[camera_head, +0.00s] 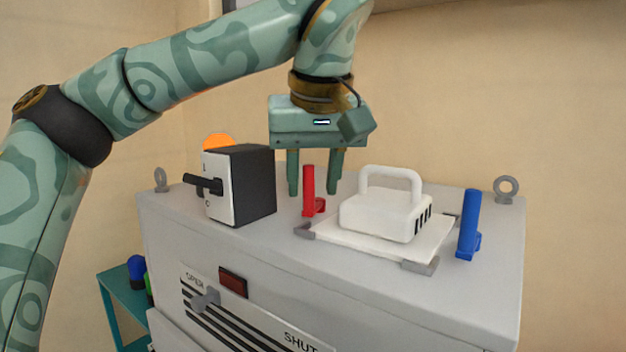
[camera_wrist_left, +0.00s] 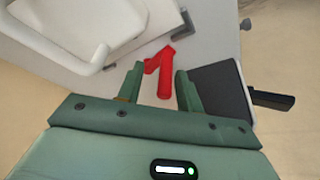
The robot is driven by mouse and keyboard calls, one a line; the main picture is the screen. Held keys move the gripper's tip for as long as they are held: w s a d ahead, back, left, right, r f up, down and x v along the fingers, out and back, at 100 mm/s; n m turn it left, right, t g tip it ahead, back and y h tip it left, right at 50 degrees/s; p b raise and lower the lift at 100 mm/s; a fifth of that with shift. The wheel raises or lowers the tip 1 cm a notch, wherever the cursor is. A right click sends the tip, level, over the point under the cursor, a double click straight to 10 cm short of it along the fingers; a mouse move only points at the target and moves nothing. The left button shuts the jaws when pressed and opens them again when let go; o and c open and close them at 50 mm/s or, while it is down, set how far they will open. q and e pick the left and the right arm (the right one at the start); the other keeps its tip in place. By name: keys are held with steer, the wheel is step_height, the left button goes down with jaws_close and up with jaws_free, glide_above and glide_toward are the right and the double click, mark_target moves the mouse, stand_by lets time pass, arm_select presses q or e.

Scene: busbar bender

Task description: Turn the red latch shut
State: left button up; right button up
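The red latch (camera_head: 308,190) stands upright on the grey cabinet top (camera_head: 250,235), left of a white handled block (camera_head: 385,215). My left gripper (camera_head: 314,188) points down over the cabinet, open, its fingers apart behind the latch in the head view. In the left wrist view the red latch (camera_wrist_left: 164,75) shows between the two fingers (camera_wrist_left: 160,85), with clear space on both sides. I cannot see contact. A blue latch (camera_head: 468,225) stands upright right of the white block. My right gripper is not in view.
A dark box with a black rotary handle (camera_head: 245,185) stands close left of my left gripper, with an orange dome (camera_head: 217,141) behind it. Grey lifting rings (camera_head: 507,188) stand at the cabinet's back corners.

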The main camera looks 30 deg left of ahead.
arm_select(q)
steer(key=shift+a+f, duration=0.25)
steer(key=shift+f, duration=0.05)
steer(key=shift+w+a+f, duration=0.1)
steer(key=shift+a, duration=0.25)
steer(key=shift+w+a+f, duration=0.1)
steer(key=shift+a, duration=0.1)
steer(key=shift+d, duration=0.15)
steer(key=shift+c, duration=1.2)
steer(key=shift+d, duration=0.15)
jaws_close()
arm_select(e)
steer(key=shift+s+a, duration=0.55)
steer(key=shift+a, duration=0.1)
